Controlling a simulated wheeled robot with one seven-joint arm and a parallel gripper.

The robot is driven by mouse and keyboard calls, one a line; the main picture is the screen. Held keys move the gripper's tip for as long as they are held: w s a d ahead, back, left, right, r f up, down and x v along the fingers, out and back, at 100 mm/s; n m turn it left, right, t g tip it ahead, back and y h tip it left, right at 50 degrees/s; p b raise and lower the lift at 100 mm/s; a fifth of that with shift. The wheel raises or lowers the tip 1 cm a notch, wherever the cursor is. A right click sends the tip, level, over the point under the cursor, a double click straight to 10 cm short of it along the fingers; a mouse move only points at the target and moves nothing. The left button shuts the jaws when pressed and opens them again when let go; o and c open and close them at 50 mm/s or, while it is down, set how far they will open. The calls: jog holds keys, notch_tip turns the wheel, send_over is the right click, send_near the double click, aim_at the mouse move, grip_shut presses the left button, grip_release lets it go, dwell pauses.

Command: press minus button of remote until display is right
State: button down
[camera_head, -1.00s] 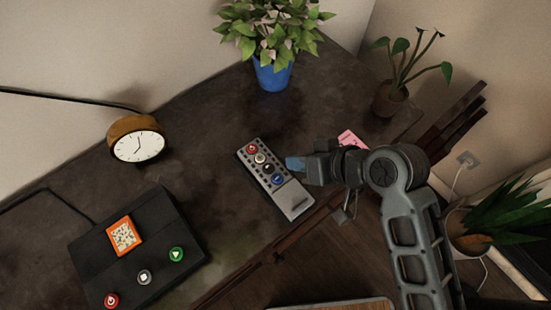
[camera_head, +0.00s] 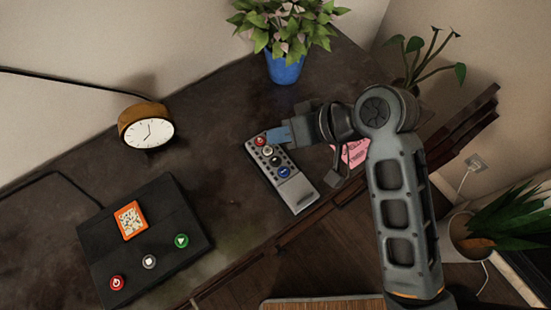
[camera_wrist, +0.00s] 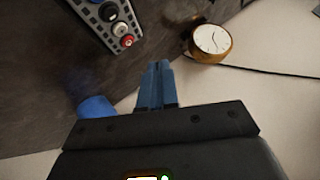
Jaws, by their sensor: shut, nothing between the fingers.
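The grey remote (camera_head: 294,188) lies on the dark tabletop. It has a red, a white, a black and a blue button (camera_head: 284,171) in a row; I cannot read which is minus. In the wrist view the remote (camera_wrist: 96,18) is at the upper left, its red button (camera_wrist: 127,42) nearest my fingers. My gripper (camera_head: 277,137) is shut and empty, its blue fingertips beside the remote's red-button end. In the wrist view my fingers (camera_wrist: 160,66) are apart from the remote. A black box (camera_head: 190,248) carries an orange-framed patterned panel (camera_head: 131,220); whether it is the display is unclear.
A round clock (camera_head: 147,130) stands at the left and shows in the wrist view (camera_wrist: 211,41). A plant in a blue pot (camera_head: 285,68) stands at the back. A pink note (camera_head: 355,152) lies by my arm. Bare tabletop lies between box and remote.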

jog(key=b, duration=0.5)
send_over(280, 161)
notch_tip(280, 161, down, 6)
jog(key=shift+r, duration=0.2)
jog(key=shift+f+b, duration=0.6)
jog(key=shift+f, duration=0.5)
jog(key=shift+f, duration=0.1)
dwell(0.6)
jog(key=shift+f, duration=0.3)
jog(key=shift+f, duration=0.5)
dwell(0.6)
jog(key=shift+r, duration=0.1)
jog(key=shift+r+p, duration=0.85)
